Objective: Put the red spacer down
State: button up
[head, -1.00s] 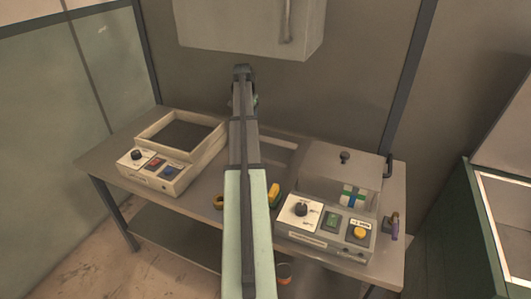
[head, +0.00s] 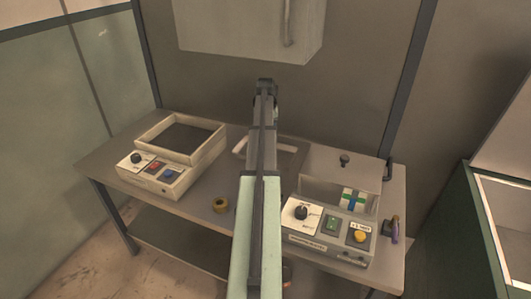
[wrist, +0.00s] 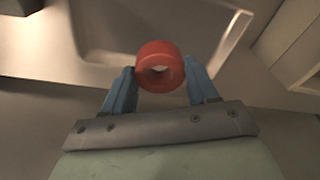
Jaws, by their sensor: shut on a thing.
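The red spacer (wrist: 160,62) is a short thick ring with a hole through it, seen in the wrist view. My gripper (wrist: 160,74) is shut on it, with one blue finger on each side. Behind the spacer in the wrist view is a shallow tray (wrist: 236,30) with a pale rim. The spacer looks to be in front of it, but the height above it cannot be told. In the head view my arm covers the middle of the table and hides the gripper and spacer. A pale-rimmed tray (head: 240,150) shows partly behind my arm.
A cream box with a dark top recess (head: 210,127) stands at the left of the table (head: 180,212). A control box (head: 330,244) with a lidded chamber stands at the right.

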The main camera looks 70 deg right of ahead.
jog(key=shift+f, duration=4.7)
jog(key=shift+f, duration=0.1)
jog(key=o, duration=1.1)
jog(key=shift+o, duration=0.2)
jog(key=r, duration=0.4)
jog(key=a+r, duration=0.1)
jog(key=r, duration=0.7)
jog(key=shift+s+a+r, duration=0.1)
jog(key=shift+s+a, duration=0.05)
jog(key=shift+s, duration=0.1)
